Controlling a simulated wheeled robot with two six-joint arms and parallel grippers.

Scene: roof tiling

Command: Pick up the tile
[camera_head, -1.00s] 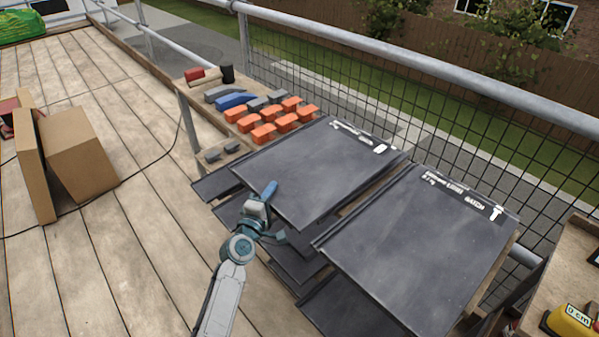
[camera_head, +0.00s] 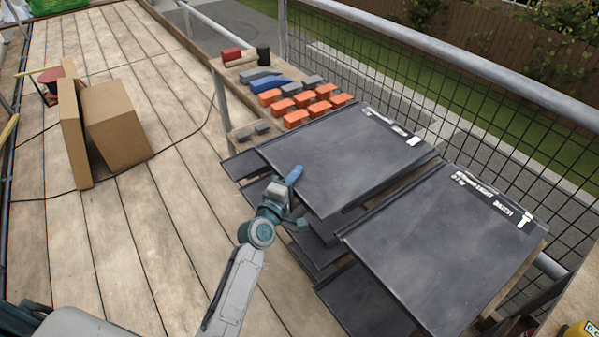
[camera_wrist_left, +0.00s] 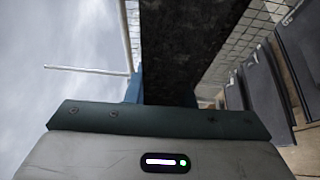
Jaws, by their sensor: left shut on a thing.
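A dark grey tile (camera_head: 345,155) lies on top of the left stack in the head view. A second dark tile (camera_head: 450,240) with white lettering tops the right stack. My left gripper (camera_head: 293,176) is at the near left edge of the left tile and is shut on it, one blue finger showing above its top face. The other finger is hidden under the tile. In the left wrist view the tile (camera_wrist_left: 185,50) is a dark slab running away from the gripper. My right gripper is not in view.
Orange and grey blocks (camera_head: 310,105) and a red-headed mallet (camera_head: 235,57) sit on a bench beyond the tiles. A mesh guardrail (camera_head: 440,55) runs along the right. Cardboard boxes (camera_head: 112,125) stand on the plank deck at left, with bare boards between.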

